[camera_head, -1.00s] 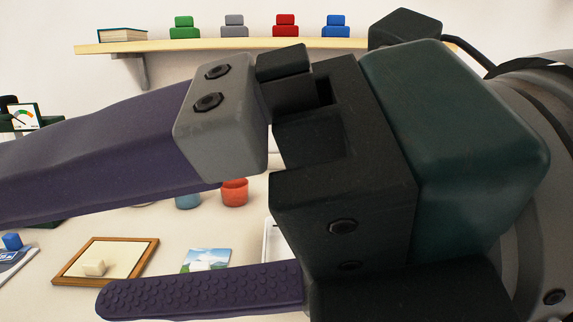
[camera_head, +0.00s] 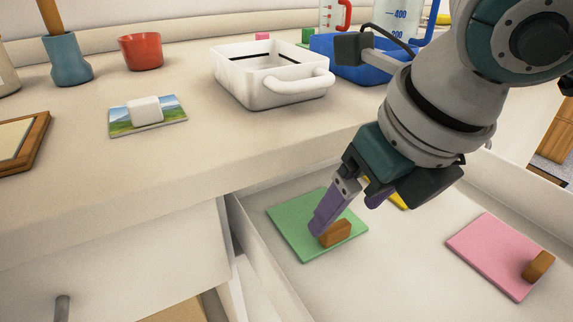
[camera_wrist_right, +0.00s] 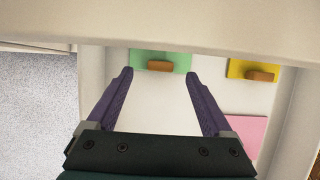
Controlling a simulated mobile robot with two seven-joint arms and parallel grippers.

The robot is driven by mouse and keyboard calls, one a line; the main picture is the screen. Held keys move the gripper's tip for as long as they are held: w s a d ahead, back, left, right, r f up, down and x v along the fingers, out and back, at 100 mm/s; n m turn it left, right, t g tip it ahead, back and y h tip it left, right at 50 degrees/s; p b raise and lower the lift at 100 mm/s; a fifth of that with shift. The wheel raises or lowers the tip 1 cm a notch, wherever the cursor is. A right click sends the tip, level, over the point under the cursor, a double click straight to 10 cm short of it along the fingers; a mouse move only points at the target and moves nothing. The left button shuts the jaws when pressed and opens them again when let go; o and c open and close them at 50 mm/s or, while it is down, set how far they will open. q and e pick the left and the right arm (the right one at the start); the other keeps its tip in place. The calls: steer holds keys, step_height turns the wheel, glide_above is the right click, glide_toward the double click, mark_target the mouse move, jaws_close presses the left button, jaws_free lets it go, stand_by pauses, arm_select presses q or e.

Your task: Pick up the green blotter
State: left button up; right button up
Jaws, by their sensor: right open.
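The green blotter (camera_head: 291,226) is a flat green square with a brown wooden block handle (camera_head: 336,233) on it. It lies in an open drawer below the counter. It also shows in the right wrist view (camera_wrist_right: 184,60), at the top, ahead of the fingertips. My right gripper (camera_head: 345,212) is above the drawer, its purple fingers pointing down toward the blotter. In the right wrist view the gripper (camera_wrist_right: 157,74) is open, with nothing between its fingers. One finger hides part of the blotter in the head view. My left gripper is not in view.
A pink blotter (camera_head: 490,252) lies to the right in the drawer (camera_head: 395,275), and a yellow one (camera_wrist_right: 240,70) lies partly hidden behind my gripper.

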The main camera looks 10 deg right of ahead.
mark_target(334, 224)
steer(key=b+x, duration=0.1)
steer(key=x, duration=0.3)
steer(key=shift+w+f, duration=0.2)
steer(key=shift+f, duration=0.05)
steer(key=shift+c, duration=0.2)
jaws_close()
